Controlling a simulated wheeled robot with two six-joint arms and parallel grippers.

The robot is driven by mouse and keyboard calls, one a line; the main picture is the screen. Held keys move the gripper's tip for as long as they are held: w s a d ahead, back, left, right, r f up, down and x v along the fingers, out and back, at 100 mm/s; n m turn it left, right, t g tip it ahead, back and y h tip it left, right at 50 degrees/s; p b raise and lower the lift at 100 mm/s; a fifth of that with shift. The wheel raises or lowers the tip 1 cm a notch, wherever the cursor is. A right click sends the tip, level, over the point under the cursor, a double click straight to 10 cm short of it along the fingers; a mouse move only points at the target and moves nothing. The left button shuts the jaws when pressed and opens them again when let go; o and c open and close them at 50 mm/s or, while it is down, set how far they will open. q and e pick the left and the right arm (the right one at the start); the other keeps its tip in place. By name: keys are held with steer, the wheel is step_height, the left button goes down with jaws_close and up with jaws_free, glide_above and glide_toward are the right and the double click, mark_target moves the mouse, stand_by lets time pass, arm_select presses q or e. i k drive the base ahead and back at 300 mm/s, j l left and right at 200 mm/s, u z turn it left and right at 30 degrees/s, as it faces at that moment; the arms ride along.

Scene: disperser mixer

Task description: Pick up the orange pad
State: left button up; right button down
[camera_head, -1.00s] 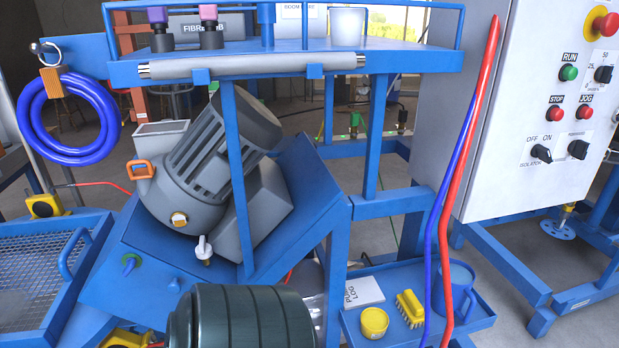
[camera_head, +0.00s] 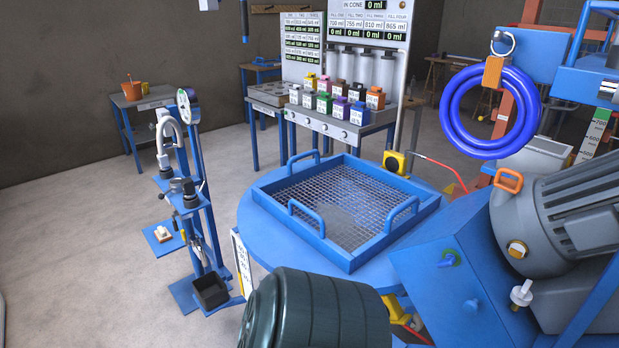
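No thing that I can firmly tell as the orange pad shows. An orange block (camera_head: 493,72) sits on the coiled blue hose (camera_head: 447,112) hanging at the upper right. Another orange item, a small cup (camera_head: 132,90), stands on a far table (camera_head: 150,98) at the left. Neither of my grippers is in view.
A blue tray with a mesh floor (camera_head: 258,192) sits on a round blue top in the middle. A blue stand with a gauge (camera_head: 185,108) is left of it. Several coloured bottles (camera_head: 338,107) stand on a bench behind. Grey floor (camera_head: 70,240) is open at the left.

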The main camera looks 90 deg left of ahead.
mark_target(162, 235)
steer(key=u, duration=3.8)
